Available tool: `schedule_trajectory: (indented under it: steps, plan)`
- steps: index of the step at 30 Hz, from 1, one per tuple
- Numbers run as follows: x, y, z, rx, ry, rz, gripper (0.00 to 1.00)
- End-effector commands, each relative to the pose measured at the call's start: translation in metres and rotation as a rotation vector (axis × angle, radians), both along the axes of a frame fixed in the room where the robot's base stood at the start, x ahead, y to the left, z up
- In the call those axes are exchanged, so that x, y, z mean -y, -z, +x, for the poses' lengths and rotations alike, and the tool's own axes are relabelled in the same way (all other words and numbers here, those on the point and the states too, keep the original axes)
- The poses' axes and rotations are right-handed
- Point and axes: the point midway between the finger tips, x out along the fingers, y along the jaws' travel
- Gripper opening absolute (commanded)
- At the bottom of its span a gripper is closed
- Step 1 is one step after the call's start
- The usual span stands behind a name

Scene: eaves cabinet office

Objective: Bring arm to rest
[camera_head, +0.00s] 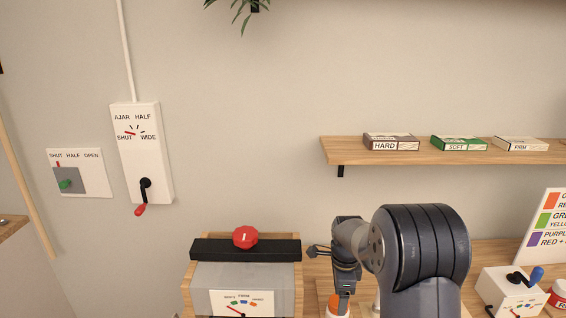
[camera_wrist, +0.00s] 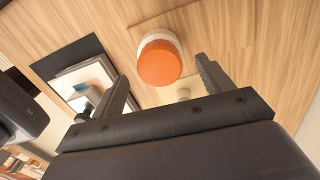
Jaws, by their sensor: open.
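My arm reaches in from the bottom of the head view, right of centre, and its bulky links hide part of the counter. My gripper (camera_wrist: 161,70) is open in the wrist view, its two dark fingers spread wide with nothing held between them. An orange-topped white object (camera_wrist: 160,62) stands on the wood beyond the fingertips. It looks apart from them, though the exact gap is hard to judge. In the head view an orange-and-white object (camera_head: 337,305) shows below my wrist. The fingertips are hard to make out there.
A grey box with a black bar (camera_head: 210,249) and red knob (camera_head: 245,237) stands left of my arm. Several small boxes sit on the wall shelf (camera_head: 350,152). A dial box (camera_head: 512,291) and a colour chart (camera_head: 545,235) are at right. Wall controls (camera_head: 140,150) hang at left.

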Motion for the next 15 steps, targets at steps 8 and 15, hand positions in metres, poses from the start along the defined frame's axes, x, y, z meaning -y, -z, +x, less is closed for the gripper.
schedule_trajectory:
  steps: [8, 15]
  plan:
    - [0.0, -0.057, 0.001, 0.005, -0.002, 0.0, 0.75]
    - [0.0, -0.062, -0.002, -0.008, -0.002, 0.0, 0.75]
